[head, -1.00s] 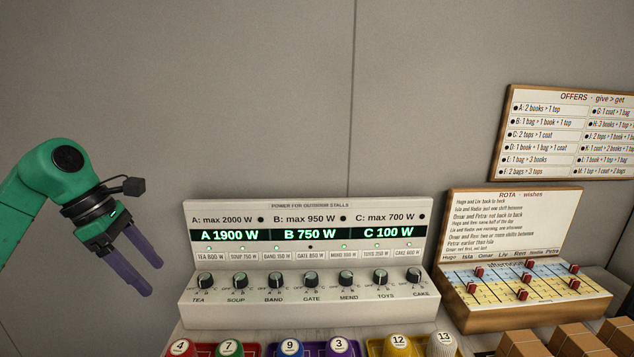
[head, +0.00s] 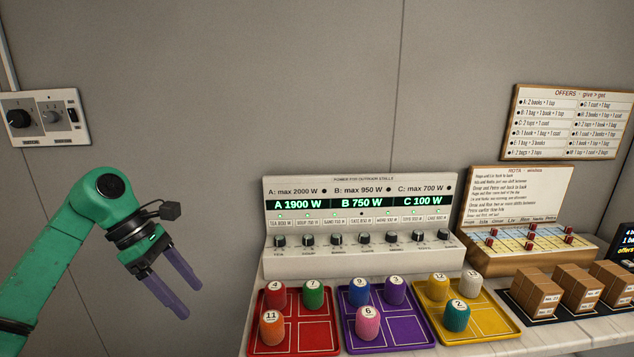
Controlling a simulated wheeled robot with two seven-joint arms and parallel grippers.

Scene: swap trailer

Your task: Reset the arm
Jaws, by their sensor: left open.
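The white power panel (head: 400,262) stands at the back of the counter, with a row of dark-topped knobs along its front. The band knob (head: 335,239) is the third from the left; its pointer is too small to read. The green display (head: 361,203) reads A 1900 W, B 750 W and C 100 W. My left gripper (head: 192,303) is open and empty, its purple fingers pointing down and right. It is to the left of the panel, apart from it. My right gripper is out of view.
Red (head: 317,336), purple (head: 411,333) and yellow (head: 493,325) trays with numbered pegs lie before the panel. A rota board (head: 520,199) and brown boxes (head: 580,283) are to the right. A wall switch plate (head: 72,133) is at upper left.

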